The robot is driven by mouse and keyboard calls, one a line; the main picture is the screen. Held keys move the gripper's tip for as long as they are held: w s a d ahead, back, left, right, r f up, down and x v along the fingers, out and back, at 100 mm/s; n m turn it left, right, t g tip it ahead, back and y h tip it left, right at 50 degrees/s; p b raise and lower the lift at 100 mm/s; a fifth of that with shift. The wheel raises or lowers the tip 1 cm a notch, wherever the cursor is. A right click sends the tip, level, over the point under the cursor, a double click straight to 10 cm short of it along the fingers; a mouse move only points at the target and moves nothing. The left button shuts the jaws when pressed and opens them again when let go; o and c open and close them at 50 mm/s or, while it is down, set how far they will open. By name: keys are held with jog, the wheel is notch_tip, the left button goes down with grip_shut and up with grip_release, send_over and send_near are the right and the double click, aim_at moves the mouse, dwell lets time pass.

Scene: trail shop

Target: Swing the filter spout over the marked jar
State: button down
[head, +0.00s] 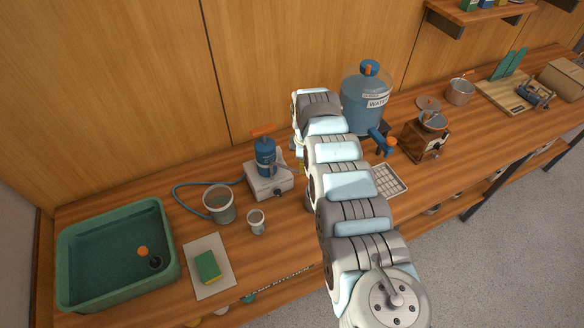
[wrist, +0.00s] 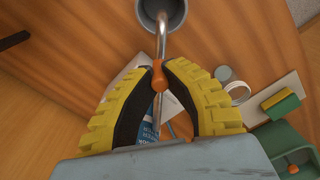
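In the wrist view the filter's thin metal spout (wrist: 162,38) runs up from the blue filter body (wrist: 149,132) and curves over the mouth of a grey, dark-mouthed jar (wrist: 146,14). No mark shows on that jar. My gripper (wrist: 158,68) has its two yellow-backed fingers closed around the orange grip (wrist: 159,78) on the spout, one on each side. In the head view the blue filter (head: 265,158) with its orange top stands on a pale base, left of my arm. My arm hides most of the gripper and spout there.
A larger glass jar (head: 219,206) and a small cup (head: 256,223) stand left on the counter. Farther left are a sponge (head: 207,266) and a green basin (head: 130,289). A blue hose (head: 190,207) lies behind. A water dispenser (head: 362,110) and wooden grinder (head: 424,143) stand right.

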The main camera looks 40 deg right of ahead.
jog(key=shift+s+a+r+p, duration=0.2)
jog(key=shift+a+p, duration=0.1)
jog(key=shift+p, duration=1.1)
jog(key=shift+a+p, duration=0.25)
jog(key=shift+p, duration=0.3)
jog(key=a+p, duration=0.1)
jog(key=p, duration=0.1)
jog(key=a+p, duration=0.1)
jog(key=p, duration=0.2)
jog(key=shift+s+a+f, duration=0.2)
jog(key=shift+s+a, duration=0.05)
jog(key=shift+s, duration=0.15)
jog(key=shift+p, duration=0.4)
